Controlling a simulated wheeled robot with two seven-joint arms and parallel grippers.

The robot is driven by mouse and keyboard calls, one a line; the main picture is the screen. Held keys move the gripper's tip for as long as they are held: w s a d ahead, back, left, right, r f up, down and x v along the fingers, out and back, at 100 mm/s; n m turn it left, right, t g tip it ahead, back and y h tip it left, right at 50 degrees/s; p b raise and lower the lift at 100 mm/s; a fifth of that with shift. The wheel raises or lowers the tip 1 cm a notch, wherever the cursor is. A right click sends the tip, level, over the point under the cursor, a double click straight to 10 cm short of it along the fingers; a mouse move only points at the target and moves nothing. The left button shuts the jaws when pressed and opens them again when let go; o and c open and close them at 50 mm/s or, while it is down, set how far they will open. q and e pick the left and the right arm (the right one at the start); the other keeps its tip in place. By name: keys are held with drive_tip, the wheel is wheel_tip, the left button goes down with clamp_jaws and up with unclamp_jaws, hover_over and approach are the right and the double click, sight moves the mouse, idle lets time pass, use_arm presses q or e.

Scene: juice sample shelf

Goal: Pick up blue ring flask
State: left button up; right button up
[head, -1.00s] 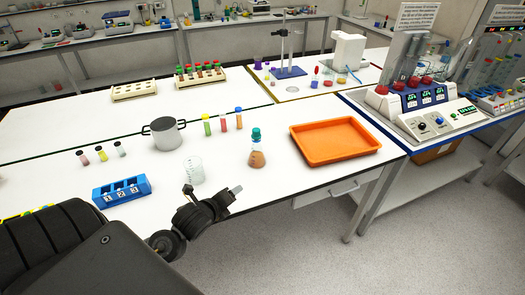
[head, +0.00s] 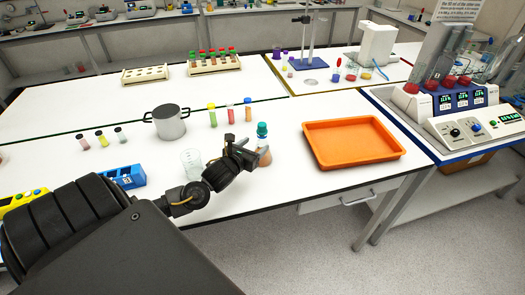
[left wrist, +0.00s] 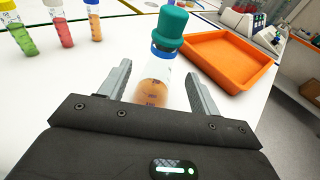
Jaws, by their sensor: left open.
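The flask (head: 265,157) has a teal stopper and orange-brown liquid. It stands upright on the white table, left of the orange tray, partly hidden by my left gripper (head: 246,147) in the head view. In the left wrist view, the flask (left wrist: 156,82) stands between the two open fingers of the left gripper (left wrist: 158,72), with a blue band at its neck under the stopper. A gap shows beside the flask, so the fingers are not closed on it. My right gripper is not in view.
An orange tray (head: 353,144) lies right of the flask. A glass beaker (head: 192,164), a steel pot (head: 168,123) and a blue numbered rack (head: 126,177) stand to the left. Several small capped vials (head: 231,115) stand behind. The table's front edge is close.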

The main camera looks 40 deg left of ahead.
sight(259, 142)
use_arm(q)
drive_tip(key=shift+w, duration=0.4)
drive_tip(key=shift+a, duration=0.15)
drive_tip(key=shift+w+p, duration=0.2)
drive_tip(key=shift+p, duration=0.25)
drive_tip(key=p+x, duration=0.1)
drive_tip(key=x, duration=0.2)
drive_tip(key=shift+w+f+p, duration=0.1)
drive_tip(key=shift+w+p, duration=0.25)
drive_tip(key=shift+w+f, duration=0.25)
drive_tip(key=shift+w, duration=0.2)
drive_tip(key=shift+r, duration=0.1)
clamp_jaws()
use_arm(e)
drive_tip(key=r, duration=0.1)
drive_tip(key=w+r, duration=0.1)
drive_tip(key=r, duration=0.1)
